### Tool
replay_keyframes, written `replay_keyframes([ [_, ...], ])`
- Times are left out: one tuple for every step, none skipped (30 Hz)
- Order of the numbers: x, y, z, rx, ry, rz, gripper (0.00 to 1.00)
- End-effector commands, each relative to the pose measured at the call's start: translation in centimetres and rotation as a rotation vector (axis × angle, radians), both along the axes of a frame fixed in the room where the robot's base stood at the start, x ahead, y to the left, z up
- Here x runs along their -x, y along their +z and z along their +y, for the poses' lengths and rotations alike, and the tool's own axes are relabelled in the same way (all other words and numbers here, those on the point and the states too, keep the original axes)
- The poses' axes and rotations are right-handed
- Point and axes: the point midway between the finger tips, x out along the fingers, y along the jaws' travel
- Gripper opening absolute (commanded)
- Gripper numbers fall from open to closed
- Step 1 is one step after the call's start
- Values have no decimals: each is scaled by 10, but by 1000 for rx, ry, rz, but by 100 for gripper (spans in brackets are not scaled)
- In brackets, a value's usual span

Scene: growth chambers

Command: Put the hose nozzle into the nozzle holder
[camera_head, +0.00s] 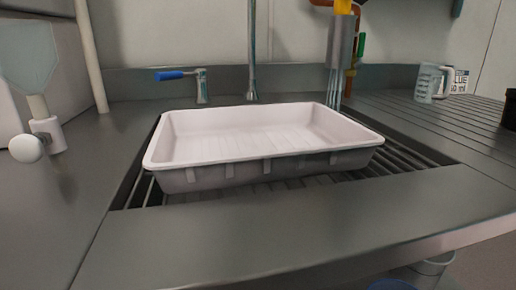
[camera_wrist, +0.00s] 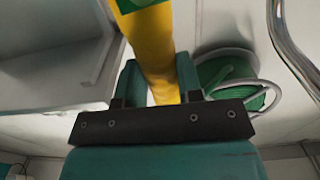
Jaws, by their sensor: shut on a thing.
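In the wrist view my gripper (camera_wrist: 157,62) has its two teal fingers closed on the yellow hose nozzle (camera_wrist: 152,40). A green part crosses the nozzle at the top edge of that view. In the head view a yellow piece (camera_head: 343,6) shows at the top edge, directly above an upright grey cylinder (camera_head: 341,40). I cannot tell whether this cylinder is the nozzle holder or part of the nozzle, or whether the yellow piece sits inside it. My gripper is not visible in the head view.
A white tray (camera_head: 260,170) sits on the slatted drain of the grey counter (camera_head: 300,225). A blue-handled tap (camera_head: 201,85) stands behind it. A measuring jug (camera_head: 427,83) and a labelled container (camera_head: 459,82) stand right. A green hose reel (camera_wrist: 268,98) shows in the wrist view.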

Motion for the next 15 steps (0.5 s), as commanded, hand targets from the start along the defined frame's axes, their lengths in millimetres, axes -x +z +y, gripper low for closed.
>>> replay_keyframes([
  [0, -2, 0, -1, 0, -3, 5],
  [0, -3, 0, -1, 0, -3, 5],
  [0, -4, 0, -1, 0, -3, 5],
  [0, -5, 0, -1, 0, -3, 5],
  [0, -6, 0, -1, 0, -3, 5],
  [0, -7, 0, -1, 0, -3, 5],
  [0, -8, 0, -1, 0, -3, 5],
  [0, -9, 0, -1, 0, -3, 5],
  [0, -10, 0, -1, 0, -3, 5],
  [0, -11, 0, -1, 0, -3, 5],
  [0, -12, 0, -1, 0, -3, 5],
  [0, -13, 0, -1, 0, -3, 5],
  [0, -14, 0, -1, 0, -3, 5],
  [0, -15, 0, -1, 0, -3, 5],
  [1, -16, 0, -1, 0, -3, 5],
])
